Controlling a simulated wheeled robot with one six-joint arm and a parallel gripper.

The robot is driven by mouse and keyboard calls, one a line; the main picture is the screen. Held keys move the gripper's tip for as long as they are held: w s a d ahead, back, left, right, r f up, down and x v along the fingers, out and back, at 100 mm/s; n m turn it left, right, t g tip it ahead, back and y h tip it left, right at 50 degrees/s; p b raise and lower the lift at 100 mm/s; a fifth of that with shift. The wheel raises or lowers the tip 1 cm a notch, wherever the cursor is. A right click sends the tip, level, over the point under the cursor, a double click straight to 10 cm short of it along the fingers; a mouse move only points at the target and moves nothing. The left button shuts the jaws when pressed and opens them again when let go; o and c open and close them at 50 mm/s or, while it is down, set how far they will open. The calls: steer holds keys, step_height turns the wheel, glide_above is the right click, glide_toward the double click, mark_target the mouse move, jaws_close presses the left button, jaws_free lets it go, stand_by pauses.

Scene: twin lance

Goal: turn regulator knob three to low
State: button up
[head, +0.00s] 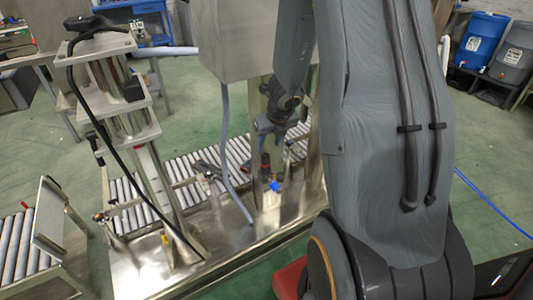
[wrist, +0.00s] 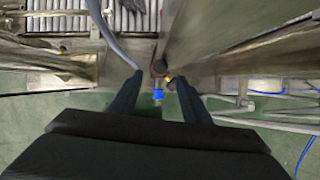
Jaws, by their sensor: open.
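My gripper (head: 271,128) hangs above the steel machine frame beside the roller conveyor. In the wrist view its two dark fingers (wrist: 158,84) are apart with nothing held. Below and between them is a small fitting with a blue part (wrist: 157,95) and a dark red part (wrist: 160,67). In the head view a blue fitting (head: 274,186) and a red and black part (head: 265,165) stand below the gripper, apart from it. I cannot tell which part is regulator knob three, and no label or setting is readable.
A roller conveyor (head: 180,166) runs behind the frame. A grey hose (head: 232,150) hangs left of my gripper, and it shows in the wrist view (wrist: 105,35). A steel box (head: 235,40) stands above. In the wrist view a steel panel (wrist: 225,32) rises close on the right.

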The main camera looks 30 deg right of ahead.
mark_target(266, 155)
steer(key=shift+b+x, duration=2.65)
steer(key=shift+x, duration=1.3)
steer(key=shift+s, duration=0.1)
